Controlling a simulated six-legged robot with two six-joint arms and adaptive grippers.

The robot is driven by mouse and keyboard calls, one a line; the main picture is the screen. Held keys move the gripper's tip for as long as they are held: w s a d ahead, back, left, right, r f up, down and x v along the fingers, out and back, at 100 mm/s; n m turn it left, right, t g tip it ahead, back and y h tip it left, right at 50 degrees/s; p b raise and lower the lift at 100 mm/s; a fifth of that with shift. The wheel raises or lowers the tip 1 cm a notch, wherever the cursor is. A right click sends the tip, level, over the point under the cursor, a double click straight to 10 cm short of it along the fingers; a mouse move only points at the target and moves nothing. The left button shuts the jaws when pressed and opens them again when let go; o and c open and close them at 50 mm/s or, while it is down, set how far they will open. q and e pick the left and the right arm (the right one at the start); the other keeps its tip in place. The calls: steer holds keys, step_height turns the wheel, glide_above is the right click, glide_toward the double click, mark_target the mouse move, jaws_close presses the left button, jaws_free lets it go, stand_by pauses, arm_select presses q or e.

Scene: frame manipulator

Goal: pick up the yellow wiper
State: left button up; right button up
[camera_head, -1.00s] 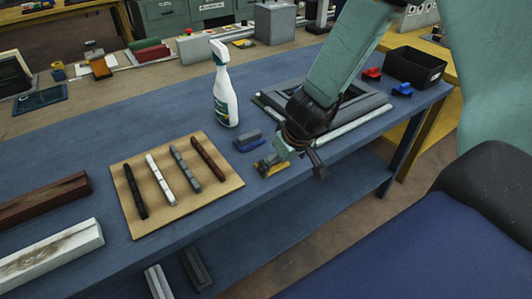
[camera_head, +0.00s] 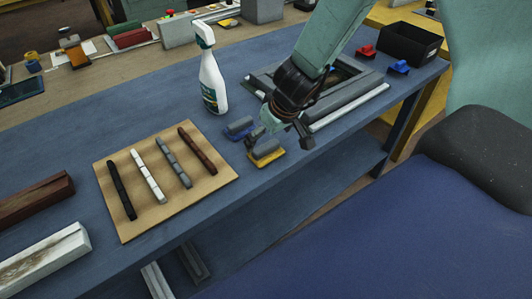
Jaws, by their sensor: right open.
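The yellow wiper (camera_head: 267,156) lies on the blue table near its front edge, with a grey block on its yellow base. My right gripper (camera_head: 277,139) is open, just above and beside the yellow wiper on its far side. One finger is close to the wiper's upper left end; I cannot tell whether it touches. A blue wiper (camera_head: 238,128) with a grey top lies just behind and to the left of the yellow one. My left gripper is not in view.
A white spray bottle (camera_head: 212,80) stands behind the wipers. A wooden board (camera_head: 205,191) with several bars lies to the left. A grey frame (camera_head: 345,104) lies to the right under my arm. A black bin (camera_head: 410,44) and red and blue clips are farther right.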

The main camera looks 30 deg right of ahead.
mark_target(266, 146)
steer(key=shift+s+a+f+b, duration=0.1)
steer(key=shift+a+f+b, duration=0.05)
steer(key=shift+f+b, duration=0.45)
steer(key=shift+s+a+f+b, duration=0.1)
steer(key=shift+a+f+b, duration=0.05)
steer(key=shift+f+b, duration=0.35)
steer(key=shift+w+d+f+b, duration=0.2)
steer(key=shift+w+f+b, duration=0.2)
steer(key=shift+f, duration=0.2)
steer(key=shift+w+d+f+b, duration=0.2)
steer(key=shift+w+f+b, duration=0.15)
steer(key=shift+f, duration=0.25)
steer(key=shift+w, duration=0.1)
steer(key=shift+s+a+r, duration=0.2)
steer(key=shift+a+r, duration=0.1)
steer(key=shift+a, duration=0.05)
steer(key=shift+c, duration=0.3)
steer(key=shift+s+r, duration=0.1)
steer(key=shift+s, duration=0.05)
steer(key=shift+c, duration=1.4)
steer(key=shift+w+d+f, duration=0.2)
steer(key=shift+d, duration=0.05)
steer(key=c, duration=0.3)
steer(key=shift+s+a+r, duration=0.1)
steer(key=shift+a, duration=0.1)
steer(key=c, duration=0.5)
steer(key=shift+c, duration=0.2)
